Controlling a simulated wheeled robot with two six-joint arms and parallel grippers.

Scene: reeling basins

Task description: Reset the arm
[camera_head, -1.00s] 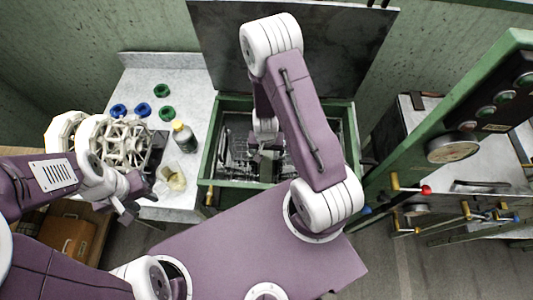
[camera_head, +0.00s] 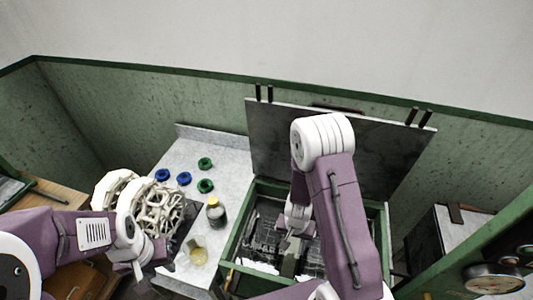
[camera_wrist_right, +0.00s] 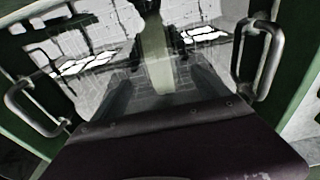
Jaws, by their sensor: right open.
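My right arm reaches over the green-framed basin (camera_head: 236,246). Its gripper (camera_head: 285,247) is inside the basin opening, above the dark interior, with its jaws open. In the right wrist view, dark handles (camera_wrist_right: 258,62) stand at both sides of the basin interior, and I see nothing clearly held between the jaws. My left gripper (camera_head: 138,268) is at the left, in front of the white lattice reel (camera_head: 160,208). Its fingertips are small and I cannot tell whether they are open or shut.
The raised dark lid (camera_head: 275,140) stands behind the basin. A grey counter (camera_head: 222,160) holds blue and green rings (camera_head: 205,163), a yellow-capped bottle (camera_head: 216,213) and a dish (camera_head: 198,255). A green panel with a gauge (camera_head: 490,279) is at right.

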